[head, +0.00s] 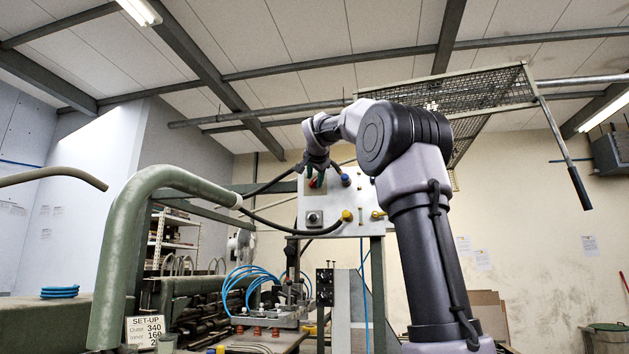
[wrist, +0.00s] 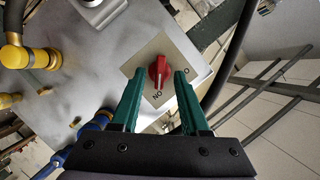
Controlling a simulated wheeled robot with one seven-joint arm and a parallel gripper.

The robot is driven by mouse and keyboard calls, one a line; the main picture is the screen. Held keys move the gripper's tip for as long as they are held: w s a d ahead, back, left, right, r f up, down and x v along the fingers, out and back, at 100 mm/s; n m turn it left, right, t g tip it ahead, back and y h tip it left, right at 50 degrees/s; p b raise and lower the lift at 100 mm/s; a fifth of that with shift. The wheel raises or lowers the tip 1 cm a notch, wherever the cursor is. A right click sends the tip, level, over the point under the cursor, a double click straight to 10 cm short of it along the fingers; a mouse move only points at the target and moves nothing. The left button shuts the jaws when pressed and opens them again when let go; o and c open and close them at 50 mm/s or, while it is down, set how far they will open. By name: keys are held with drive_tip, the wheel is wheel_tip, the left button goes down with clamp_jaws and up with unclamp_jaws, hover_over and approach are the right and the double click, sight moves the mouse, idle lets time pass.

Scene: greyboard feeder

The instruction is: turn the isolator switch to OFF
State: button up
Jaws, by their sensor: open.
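The isolator switch is a red knob (wrist: 158,70) on a square beige plate (wrist: 135,66), mounted on a pale panel (wrist: 95,85). In the wrist view, its grip runs roughly up and down the picture, one end toward the upside-down ON lettering (wrist: 157,95). A small mark shows at the plate's right; the right finger hides part of that side. My gripper (wrist: 159,72) is open, its green fingertips on either side of the knob; contact cannot be told. In the head view, my gripper (head: 318,173) is at the panel's upper left, partly covering the red knob (head: 313,183).
A grey knob (head: 314,217) sits below the switch. Yellow fittings (head: 346,215) and a blue fitting (head: 346,180) stick out of the panel, with black hoses (head: 290,229) to the left. A mesh guard (head: 460,95) hangs above my arm.

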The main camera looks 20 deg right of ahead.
drive_tip(key=shift+w+d+f, duration=0.1)
drive_tip(key=shift+w+d, duration=0.05)
drive_tip(key=shift+w, duration=0.3)
drive_tip(key=shift+c, duration=0.3)
drive_tip(key=shift+s, duration=0.1)
clamp_jaws()
